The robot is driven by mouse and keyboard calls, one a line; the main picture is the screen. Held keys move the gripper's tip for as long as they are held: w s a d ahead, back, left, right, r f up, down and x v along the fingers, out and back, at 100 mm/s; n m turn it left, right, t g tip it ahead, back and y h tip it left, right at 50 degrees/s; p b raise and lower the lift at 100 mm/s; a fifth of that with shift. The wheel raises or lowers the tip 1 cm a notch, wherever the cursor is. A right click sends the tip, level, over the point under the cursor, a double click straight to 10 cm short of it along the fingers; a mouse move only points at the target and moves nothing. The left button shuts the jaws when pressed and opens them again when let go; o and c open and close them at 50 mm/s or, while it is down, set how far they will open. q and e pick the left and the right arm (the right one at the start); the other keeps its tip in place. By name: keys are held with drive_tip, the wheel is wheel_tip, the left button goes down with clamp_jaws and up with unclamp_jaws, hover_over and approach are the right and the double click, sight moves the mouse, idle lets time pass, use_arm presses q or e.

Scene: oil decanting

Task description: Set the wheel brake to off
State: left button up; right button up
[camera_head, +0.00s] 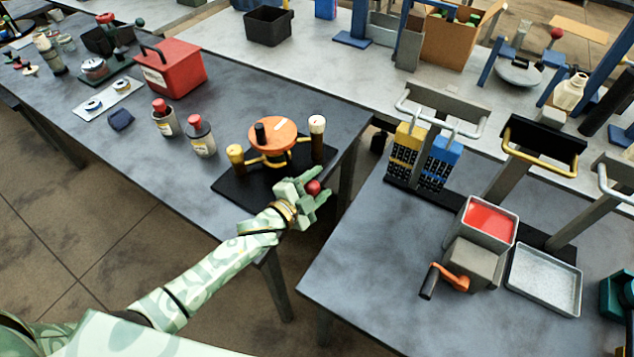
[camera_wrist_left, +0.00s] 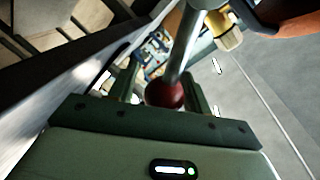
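The wheel device stands on a black base (camera_head: 228,186) at the right end of the left table, with an orange wheel (camera_head: 273,136) on top. In the left wrist view a metal rod (camera_wrist_left: 188,48) runs to a red ball knob (camera_wrist_left: 165,93), which I take as the brake lever. The knob (camera_head: 313,187) also shows in the head view. My left gripper (camera_head: 321,185) is at it, with one finger on each side of the knob. I cannot tell whether the fingers press on it. My right gripper is not in view.
A gap separates this table from the right one, which holds a red-filled container (camera_head: 487,222) and an orange crank (camera_head: 452,277).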

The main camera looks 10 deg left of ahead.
use_arm(q)
drive_tip(key=shift+o, duration=0.3)
drive_tip(key=shift+r, duration=0.1)
drive_tip(key=shift+s+a, duration=0.25)
drive_tip(key=shift+s, duration=0.1)
drive_tip(key=p+v, duration=0.2)
drive_tip(key=v, duration=1.3)
drive_tip(key=shift+s, duration=0.25)
drive_tip(key=shift+a, duration=0.1)
